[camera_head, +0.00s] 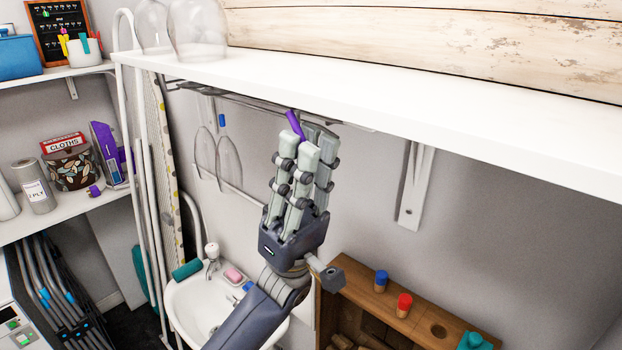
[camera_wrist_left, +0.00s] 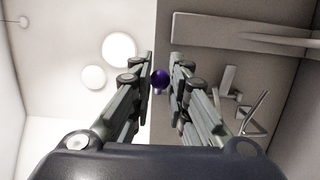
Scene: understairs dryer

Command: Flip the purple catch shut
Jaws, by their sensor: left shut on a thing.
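The purple catch (camera_head: 295,125) shows at the front edge of the white shelf, by the wire rack under it. Its visible part is a short, tilted purple bar just above my left gripper (camera_head: 312,140). In the left wrist view the catch (camera_wrist_left: 160,80) is a dark purple round shape between the two fingers of my left gripper (camera_wrist_left: 160,72). The fingers are shut on it, pointing up. Part of the catch and its mount are hidden by the fingers. My right gripper is not in view.
The white shelf (camera_head: 440,115) runs above the gripper, with clear glasses (camera_head: 198,30) on it. Stemmed glasses (camera_head: 229,160) hang below the wire rack (camera_head: 235,95) to the left. A white bracket (camera_head: 414,190) is at right. A sink (camera_head: 200,305) and wooden rack (camera_head: 370,300) stand below.

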